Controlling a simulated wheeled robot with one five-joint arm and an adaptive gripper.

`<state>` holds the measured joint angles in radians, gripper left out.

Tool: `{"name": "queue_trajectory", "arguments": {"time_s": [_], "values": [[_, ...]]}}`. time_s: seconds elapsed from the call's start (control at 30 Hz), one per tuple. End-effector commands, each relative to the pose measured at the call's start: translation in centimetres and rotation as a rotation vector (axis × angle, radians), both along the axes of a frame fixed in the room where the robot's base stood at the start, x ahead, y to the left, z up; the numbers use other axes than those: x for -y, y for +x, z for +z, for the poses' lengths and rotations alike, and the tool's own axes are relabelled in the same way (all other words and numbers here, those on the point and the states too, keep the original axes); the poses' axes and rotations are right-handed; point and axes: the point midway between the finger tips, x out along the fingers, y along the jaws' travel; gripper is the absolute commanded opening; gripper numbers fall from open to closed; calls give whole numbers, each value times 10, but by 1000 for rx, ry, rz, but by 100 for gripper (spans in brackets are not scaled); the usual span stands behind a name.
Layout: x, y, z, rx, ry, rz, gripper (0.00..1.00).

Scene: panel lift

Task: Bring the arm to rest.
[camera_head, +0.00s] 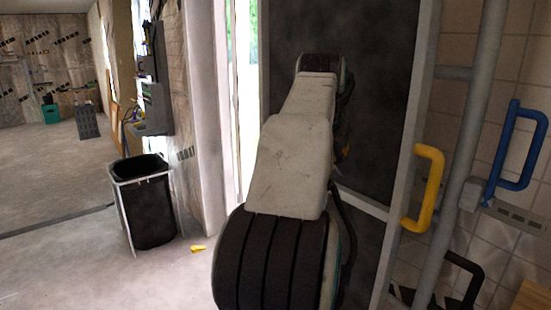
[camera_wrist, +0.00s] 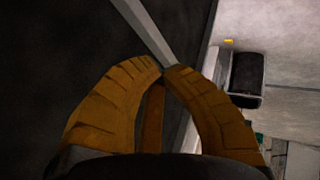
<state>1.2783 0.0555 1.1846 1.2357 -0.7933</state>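My arm (camera_head: 287,165) stands raised in the middle of the head view, in front of a dark panel (camera_head: 385,90) with a grey frame.
A yellow handle (camera_head: 430,188) is at the panel's right edge. A grey pole (camera_head: 470,140) and a blue handle (camera_head: 521,150) are further right. A black bin (camera_head: 148,205) stands at left, with a small yellow object (camera_head: 198,249) on the floor. Open floor lies at far left.

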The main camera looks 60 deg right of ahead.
Motion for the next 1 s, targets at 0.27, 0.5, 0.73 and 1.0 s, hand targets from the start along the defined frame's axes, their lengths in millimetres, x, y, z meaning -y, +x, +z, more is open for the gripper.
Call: {"name": "queue_trajectory", "arguments": {"time_s": [0.27,0.5,0.73,1.0], "values": [[-1,0,2,0,-1,0,0],[-1,0,2,36,8,-47,0],[11,3,7,195,-2,-223,0],[4,1,-77,289,173,-453,0]]}}
